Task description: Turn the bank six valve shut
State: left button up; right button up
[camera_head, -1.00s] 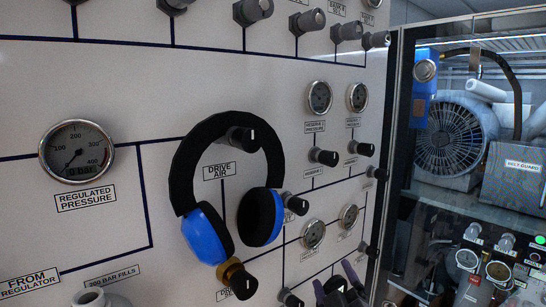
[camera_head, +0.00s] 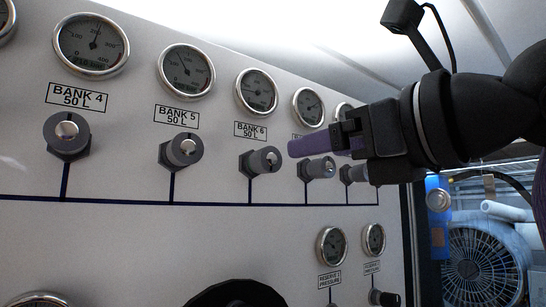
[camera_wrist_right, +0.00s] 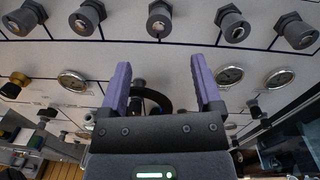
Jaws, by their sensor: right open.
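The bank six valve (camera_head: 262,161) is a grey round knob on a hex base, below the BANK 6 50 L label (camera_head: 250,131) and its gauge (camera_head: 257,92). My right gripper (camera_head: 298,147) comes in from the right with purple fingers, its tips just right of this knob and apparently in front of the panel. In the right wrist view the right gripper (camera_wrist_right: 160,62) is open with nothing between its fingers. A knob (camera_wrist_right: 158,19) lies beyond the gap there; I cannot tell for sure which bank it is. The left gripper is not in view.
Bank 5's knob (camera_head: 182,150) and bank 4's knob (camera_head: 68,136) are to the left. Another knob (camera_head: 320,167) sits close under my right gripper. A cabinet with a fan (camera_head: 477,262) stands at right.

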aim_at(272, 160)
jog(key=p+x, duration=0.4)
jog(key=x, duration=0.4)
jog(key=shift+w+a+r, duration=0.1)
jog(key=shift+a, duration=0.05)
jog(key=shift+w+a, duration=0.35)
jog(key=shift+w, duration=0.15)
jog(key=shift+s, duration=0.1)
grip_shut()
